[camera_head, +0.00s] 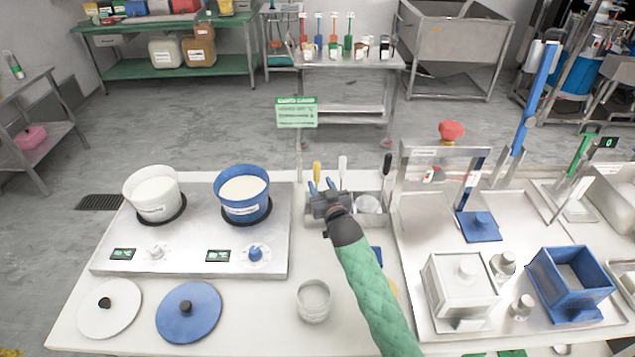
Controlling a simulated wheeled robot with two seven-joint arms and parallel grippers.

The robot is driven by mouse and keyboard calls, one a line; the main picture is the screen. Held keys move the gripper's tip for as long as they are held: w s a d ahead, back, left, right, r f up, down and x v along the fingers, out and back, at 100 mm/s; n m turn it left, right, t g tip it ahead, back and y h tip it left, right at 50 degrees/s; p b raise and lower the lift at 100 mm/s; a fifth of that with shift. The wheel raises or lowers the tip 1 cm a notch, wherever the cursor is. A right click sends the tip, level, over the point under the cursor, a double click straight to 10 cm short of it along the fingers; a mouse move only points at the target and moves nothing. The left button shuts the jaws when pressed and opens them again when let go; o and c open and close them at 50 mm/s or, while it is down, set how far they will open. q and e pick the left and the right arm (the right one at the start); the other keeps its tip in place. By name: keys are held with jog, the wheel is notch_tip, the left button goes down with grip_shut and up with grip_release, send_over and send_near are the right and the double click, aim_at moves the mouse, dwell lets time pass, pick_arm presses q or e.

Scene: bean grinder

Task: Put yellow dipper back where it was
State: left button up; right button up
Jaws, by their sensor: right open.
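The yellow dipper (317,170) stands upright at the left end of a metal holder (372,222) on the near table; only its yellow handle shows, and its lower part is hidden behind my gripper. My right gripper (322,186) is over the left part of the holder, with its fingers pointing away toward the yellow handle. Its jaws are open, and the handle shows just beyond the blue fingertips; I cannot tell whether they touch. A white-handled dipper (342,168) and a black-handled one (387,165) stand in the same holder. My left gripper is out of view.
Left of the holder, a white pot (152,190) and a blue pot (243,192) stand on a hot plate (190,235). A metal frame with a red knob (451,131) and a blue box (570,285) stand right.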

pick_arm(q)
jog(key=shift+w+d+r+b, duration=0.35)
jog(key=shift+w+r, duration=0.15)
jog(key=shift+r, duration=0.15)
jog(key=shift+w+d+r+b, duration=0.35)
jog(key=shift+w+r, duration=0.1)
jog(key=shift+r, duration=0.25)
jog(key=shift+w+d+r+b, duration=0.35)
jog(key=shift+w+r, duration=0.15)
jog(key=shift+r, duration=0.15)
pick_arm(e)
jog(key=v, duration=0.7)
jog(key=shift+s, duration=0.3)
jog(key=shift+d, duration=0.15)
